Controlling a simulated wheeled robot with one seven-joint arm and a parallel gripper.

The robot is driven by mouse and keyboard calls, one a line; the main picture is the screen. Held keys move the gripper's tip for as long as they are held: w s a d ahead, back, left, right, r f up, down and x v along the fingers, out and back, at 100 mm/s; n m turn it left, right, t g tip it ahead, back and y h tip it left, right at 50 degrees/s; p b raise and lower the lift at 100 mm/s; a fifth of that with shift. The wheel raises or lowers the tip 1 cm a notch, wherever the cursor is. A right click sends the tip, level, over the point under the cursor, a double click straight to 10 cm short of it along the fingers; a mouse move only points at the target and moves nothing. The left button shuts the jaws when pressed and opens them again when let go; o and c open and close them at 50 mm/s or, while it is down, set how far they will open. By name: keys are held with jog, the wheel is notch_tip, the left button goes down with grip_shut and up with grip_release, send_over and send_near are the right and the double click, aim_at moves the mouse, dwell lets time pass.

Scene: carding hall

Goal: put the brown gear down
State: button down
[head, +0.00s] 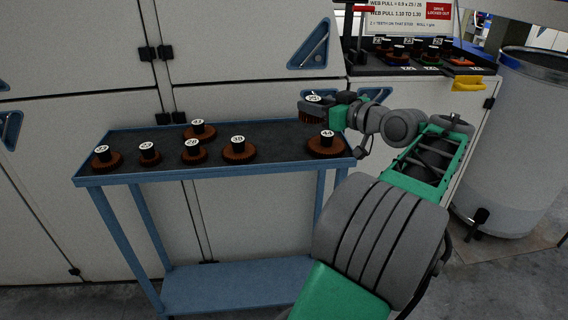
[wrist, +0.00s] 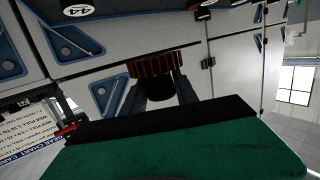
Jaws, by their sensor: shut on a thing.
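My gripper (head: 322,103) is shut on a brown gear (head: 308,114) with a white number label on top, which is hard to read. The gear is held in the air above the right end of the blue trolley (head: 265,131), above and slightly left of the gear marked 44 (head: 326,148). In the wrist view the held gear's toothed brown rim (wrist: 165,64) shows between my two dark fingers (wrist: 160,92). The label of gear 44 (wrist: 83,12) shows at the top left there.
Several other brown gears, such as one marked 37 (head: 199,132) and one (head: 238,150) in the front row, stand on the trolley's dark top. Bare top lies between these and gear 44. A rack of gears (head: 410,68) and a grey drum (head: 520,140) are at right.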

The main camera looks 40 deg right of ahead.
jog(key=s+d, duration=0.3)
jog(key=s, duration=0.1)
jog(key=b, duration=0.1)
send_over(283, 152)
jog(key=f, duration=0.9)
jog(key=shift+s+d+f, duration=0.1)
jog(key=shift+s+f, duration=0.1)
jog(key=shift+f, duration=0.05)
jog(key=f, duration=0.3)
jog(key=shift+w, duration=0.2)
jog(key=shift+f+b, duration=0.4)
jog(key=shift+f, duration=0.1)
jog(key=c, duration=0.9)
grip_release()
jog(key=shift+r, duration=0.1)
